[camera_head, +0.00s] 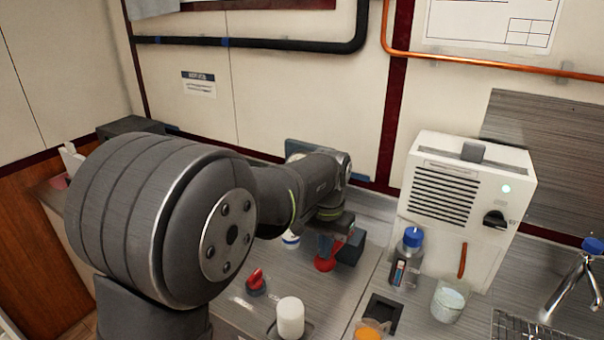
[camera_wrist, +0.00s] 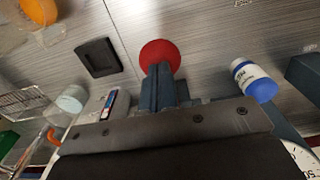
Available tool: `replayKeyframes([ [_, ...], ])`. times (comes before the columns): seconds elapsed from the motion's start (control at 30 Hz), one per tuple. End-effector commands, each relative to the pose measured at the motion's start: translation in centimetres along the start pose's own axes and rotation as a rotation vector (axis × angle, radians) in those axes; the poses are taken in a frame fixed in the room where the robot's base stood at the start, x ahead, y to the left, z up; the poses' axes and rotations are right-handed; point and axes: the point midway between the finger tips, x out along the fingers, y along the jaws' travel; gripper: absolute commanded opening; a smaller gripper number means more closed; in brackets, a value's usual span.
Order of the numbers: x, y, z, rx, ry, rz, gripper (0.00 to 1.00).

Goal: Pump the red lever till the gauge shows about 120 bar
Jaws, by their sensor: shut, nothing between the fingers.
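My gripper (camera_head: 326,246) is shut and empty, pointing down over the counter. Its fingertips (camera_wrist: 160,76) overlap a round red knob (camera_wrist: 160,52) in the wrist view. The same knob (camera_head: 325,263) shows right under the fingers in the head view; I cannot tell whether they touch it. It may be the end of the red lever; no lever shaft is visible. A white gauge dial (camera_wrist: 302,158) is cut off at the lower right of the wrist view, with "50" showing; its needle cannot be read. My arm mostly hides the gauge (camera_head: 295,155) in the head view.
A red-handled part (camera_head: 256,281) and a white cylinder (camera_head: 290,317) stand nearer on the counter. A blue-and-white container (camera_wrist: 254,80) is right of the fingers in the wrist view. A blue-capped bottle (camera_head: 408,252), a beaker (camera_head: 447,302) and a white machine (camera_head: 465,190) stand to the right.

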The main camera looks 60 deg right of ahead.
Motion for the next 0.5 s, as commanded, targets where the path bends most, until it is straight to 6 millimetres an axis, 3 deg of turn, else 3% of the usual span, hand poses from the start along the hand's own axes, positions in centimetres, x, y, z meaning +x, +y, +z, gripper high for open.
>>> replayKeyframes([
  [0.5, 2.7, 0.0, 0.0, 0.0, -0.001, 0.0, 0.0],
])
